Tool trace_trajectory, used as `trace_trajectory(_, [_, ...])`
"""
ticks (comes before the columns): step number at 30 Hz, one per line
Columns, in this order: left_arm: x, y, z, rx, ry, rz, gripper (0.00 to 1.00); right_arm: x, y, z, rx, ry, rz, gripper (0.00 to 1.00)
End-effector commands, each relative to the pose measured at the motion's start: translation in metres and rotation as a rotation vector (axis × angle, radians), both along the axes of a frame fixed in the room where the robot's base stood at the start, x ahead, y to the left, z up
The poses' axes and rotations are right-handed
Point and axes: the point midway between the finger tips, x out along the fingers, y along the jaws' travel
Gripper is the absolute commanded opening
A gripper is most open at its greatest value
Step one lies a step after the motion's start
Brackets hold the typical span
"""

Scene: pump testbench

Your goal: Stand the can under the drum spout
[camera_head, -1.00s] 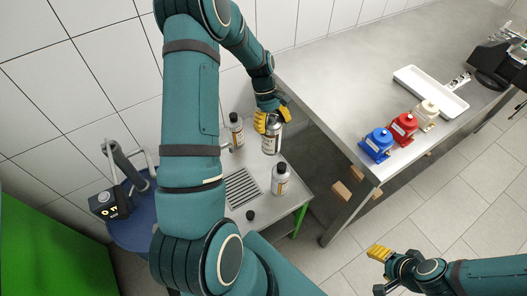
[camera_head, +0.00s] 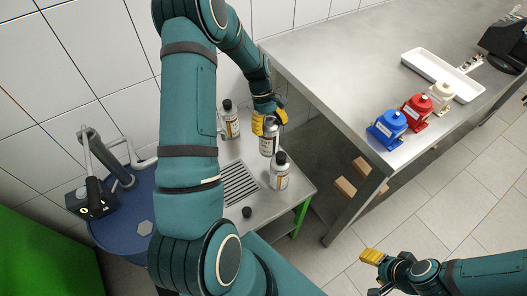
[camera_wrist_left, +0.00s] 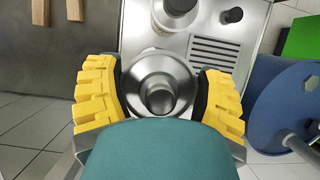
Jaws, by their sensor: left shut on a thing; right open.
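A silver can (camera_head: 268,143) with a label is upright in my left gripper (camera_head: 268,122), whose yellow fingers are shut around its upper part. It is over the small steel table, between two black-capped bottles; I cannot tell if its base touches the table. In the left wrist view the can's round top (camera_wrist_left: 160,85) fills the space between the yellow fingers. The blue drum (camera_head: 128,225) stands left of the table, partly behind my left arm. Its spout is hidden behind that arm. My right gripper (camera_head: 372,272) is open and empty at lower right.
A drain grate (camera_head: 240,185) and a small black cap (camera_head: 247,212) are on the steel table (camera_head: 258,210). One capped bottle (camera_head: 279,172) is in front of the can, another (camera_head: 230,120) behind. The big bench (camera_head: 330,75) holds blue, red and cream pumps and a white tray.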

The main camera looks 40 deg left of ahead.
Motion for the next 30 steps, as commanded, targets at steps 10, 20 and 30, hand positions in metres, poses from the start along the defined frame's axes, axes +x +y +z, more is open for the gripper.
trace_trajectory(10, [0.0,0.0,-0.051,-0.001,0.001,0.001,0.28,-0.001,0.0,-0.009,0.001,0.002,0.003,0.55])
trace_trajectory(20, [-0.001,0.0,-0.087,-0.002,0.002,0.001,0.28,0.001,0.0,-0.017,0.001,-0.002,0.002,0.55])
trace_trajectory(30, [0.0,0.0,-0.09,0.0,0.0,0.0,0.28,0.001,0.0,-0.018,0.0,-0.003,0.001,0.55])
